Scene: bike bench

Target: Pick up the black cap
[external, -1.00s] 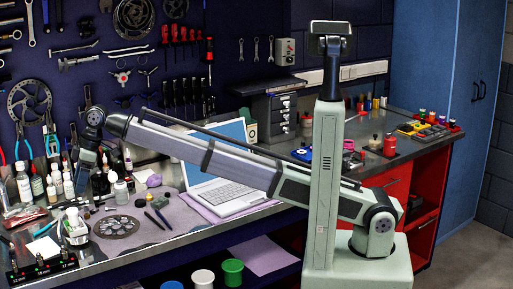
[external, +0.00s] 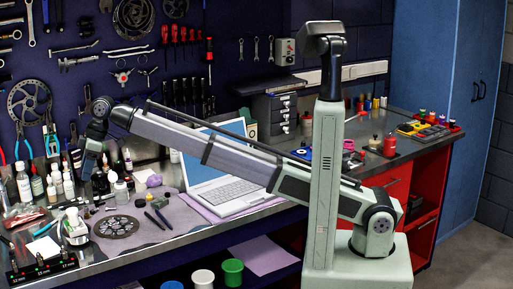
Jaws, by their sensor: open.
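My gripper (external: 87,166) hangs pointing down at the left of the bench, in front of the tool wall and among small bottles. It is small in view, and its jaws are open. I see nothing held between them. A small dark round piece (external: 140,203) lies on the grey-purple mat, to the right of and nearer the camera than my gripper. It may be the black cap, but it is too small to tell. Dark bottles just behind and right of my gripper partly merge with it, so a cap there could be hidden.
White bottles (external: 53,190) stand left of my gripper. A clear jar (external: 121,192) and a brake disc (external: 116,227) are to its right and front. Pliers (external: 158,214) lie on the mat. An open laptop (external: 232,190) stands farther right, below my forearm.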

